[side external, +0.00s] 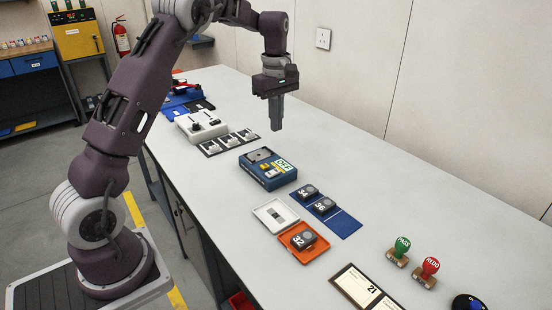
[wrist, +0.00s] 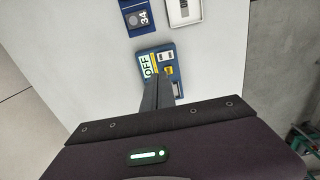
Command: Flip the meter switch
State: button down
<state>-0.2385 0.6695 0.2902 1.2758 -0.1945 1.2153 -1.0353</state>
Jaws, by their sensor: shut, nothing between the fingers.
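The meter is a blue box (side external: 268,169) with a display reading OFF, a grey plate on top and a small yellow part on its face, near the middle of the table. In the wrist view the blue meter (wrist: 176,56) shows its OFF display and the yellow switch (wrist: 169,70). My gripper (side external: 276,129) is shut and empty, pointing down above the table, behind the meter in the side view and apart from it. In the wrist view my gripper's fingers (wrist: 159,92) cover the lower left part of the meter.
A blue mat (side external: 343,224) holds dark blocks marked 34 and 36. An orange tray (side external: 290,246) holds block 32, beside a white tray (side external: 270,224). A white box (side external: 188,130) with black knobs stands further back.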

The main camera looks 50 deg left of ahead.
send_near(272, 172)
jog(key=f, duration=0.2)
jog(key=w+f, duration=0.1)
jog(key=f, duration=0.2)
jog(key=shift+w+f, duration=0.25)
jog(key=shift+f, duration=0.1)
jog(key=shift+s+r, duration=0.3)
jog(key=shift+s, duration=0.5)
notch_tip(272, 172, up, 14)
jog(key=s, duration=0.2)
